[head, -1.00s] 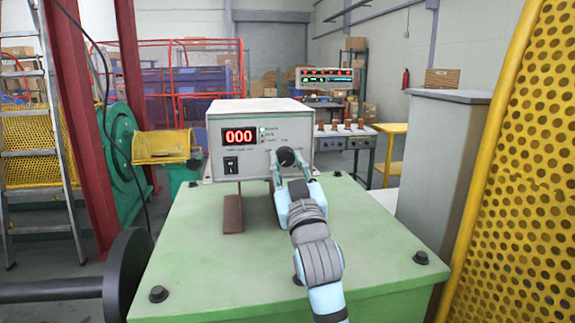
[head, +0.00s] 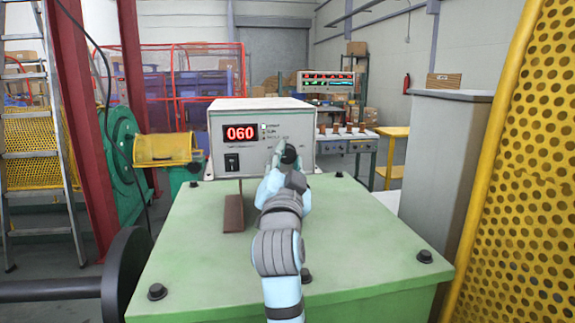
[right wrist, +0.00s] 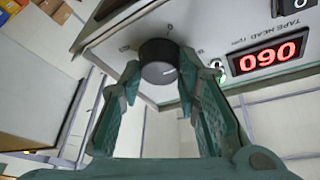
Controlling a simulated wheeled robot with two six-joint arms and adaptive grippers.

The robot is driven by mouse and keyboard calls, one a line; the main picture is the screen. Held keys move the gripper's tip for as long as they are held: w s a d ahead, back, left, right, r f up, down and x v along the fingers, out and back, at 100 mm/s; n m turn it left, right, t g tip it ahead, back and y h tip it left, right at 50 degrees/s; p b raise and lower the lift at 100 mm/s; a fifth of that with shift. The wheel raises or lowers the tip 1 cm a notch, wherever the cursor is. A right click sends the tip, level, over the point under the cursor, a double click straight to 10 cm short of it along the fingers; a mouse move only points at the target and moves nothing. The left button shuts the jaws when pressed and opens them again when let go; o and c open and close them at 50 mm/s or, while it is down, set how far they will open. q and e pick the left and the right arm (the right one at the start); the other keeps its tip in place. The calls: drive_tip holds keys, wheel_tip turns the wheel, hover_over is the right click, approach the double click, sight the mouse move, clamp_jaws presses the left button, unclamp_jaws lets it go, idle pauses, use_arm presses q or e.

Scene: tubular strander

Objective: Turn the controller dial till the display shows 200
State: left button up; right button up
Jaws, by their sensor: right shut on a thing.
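The controller (head: 262,115) is a light grey box on a green machine top. Its red display (head: 240,133) reads 060, and the same reading shows in the right wrist view (right wrist: 268,57). The dark round dial (head: 290,155) is on the right of the front panel. My right gripper (head: 284,160) is in front of it, partly covering it. In the right wrist view the fingers of my right gripper (right wrist: 168,80) sit on both sides of the dial (right wrist: 158,60), shut on it. A white mark shows on the dial face. My left gripper is not in view.
The green machine top (head: 360,235) is mostly clear, with dark bolts at its corners. A yellow perforated guard (head: 520,190) and a grey cabinet (head: 445,160) stand on the right. A black wheel (head: 127,272) and red posts (head: 82,130) are on the left.

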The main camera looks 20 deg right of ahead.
drive_tip(key=m, duration=0.2)
drive_tip(key=m+g+h, duration=0.1)
drive_tip(key=m, duration=0.1)
drive_tip(key=shift+a+r+m+g, duration=0.1)
drive_tip(key=shift+r+m+g, duration=0.05)
drive_tip(key=shift+m+g, duration=0.15)
drive_tip(key=m+g+p, duration=0.2)
drive_tip(key=m, duration=0.3)
drive_tip(key=shift+r, duration=0.15)
drive_tip(key=m+g+p, duration=0.1)
drive_tip(key=m+p, duration=0.1)
drive_tip(key=m+y+p, duration=0.1)
drive_tip(key=m+p, duration=0.1)
drive_tip(key=m, duration=0.1)
drive_tip(key=shift+r+g, duration=0.15)
drive_tip(key=shift+g, duration=0.25)
drive_tip(key=shift+m+y+p, duration=0.6)
drive_tip(key=shift+m+p, duration=0.3)
drive_tip(key=shift+p, duration=0.15)
drive_tip(key=shift+m+g+y+p, duration=0.3)
drive_tip(key=shift+m+y+p, duration=0.1)
drive_tip(key=shift+m+p, duration=0.35)
drive_tip(key=o, duration=1.2)
drive_tip(key=shift+c, duration=0.2)
